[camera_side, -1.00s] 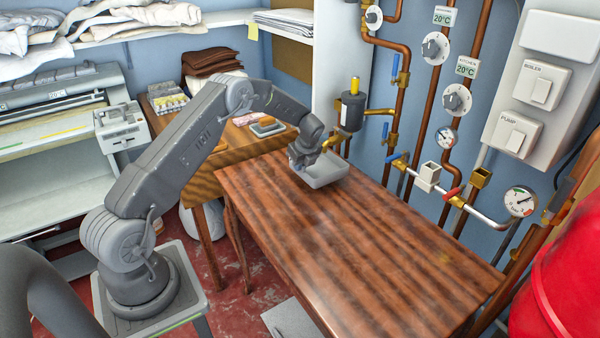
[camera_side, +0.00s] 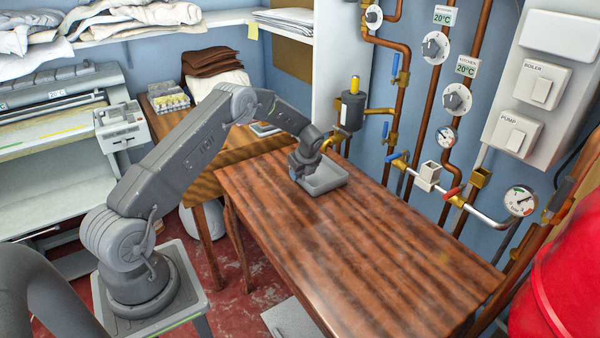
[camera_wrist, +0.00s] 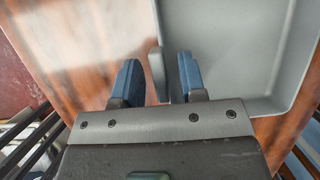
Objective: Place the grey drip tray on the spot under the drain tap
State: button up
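The grey drip tray (camera_side: 326,183) sits flat on the far end of the brown wooden table, below the brass drain tap (camera_side: 331,142), which my wrist partly covers. In the wrist view the tray (camera_wrist: 225,45) fills the upper right, with its near wall and a small tab between my fingers. My gripper (camera_wrist: 158,62) is open around that wall: one blue finger is inside the tray, the other outside, with gaps visible on both sides. In the side view my gripper (camera_side: 298,174) is at the tray's left edge. The spot under the tray is hidden.
The wooden table (camera_side: 350,250) is clear toward the front. Copper pipes, valves and gauges (camera_side: 520,200) line the wall on the right. A black canister (camera_side: 352,110) hangs near the tap. A second table (camera_side: 200,150) with small items stands behind on the left.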

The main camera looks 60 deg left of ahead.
jog(key=shift+r, duration=0.15)
jog(key=s+d+r+n, duration=0.1)
jog(key=d+r, duration=0.3)
jog(key=r, duration=0.3)
jog(key=s+d+r+n+t, duration=0.1)
jog(key=d+r, duration=0.3)
jog(key=r, duration=0.3)
jog(key=s+d+r+n, duration=0.1)
jog(key=d+r, duration=0.2)
jog(key=r, duration=0.4)
jog(key=s+d+r+n+t+h, duration=0.2)
jog(key=s+d+r+n, duration=0.3)
jog(key=s+d+r, duration=0.35)
jog(key=s+d+n+t+h, duration=0.1)
jog(key=s+d+n, duration=0.4)
jog(key=s, duration=0.5)
jog(key=s+d+r+n+t+h, duration=0.1)
jog(key=s+d+n, duration=0.4)
jog(key=s, duration=0.5)
jog(key=shift+s+d+t+h, duration=0.2)
jog(key=shift+d+t+h, duration=0.1)
jog(key=shift+d, duration=0.9)
jog(key=shift+o, duration=0.2)
jog(key=shift+r, duration=0.1)
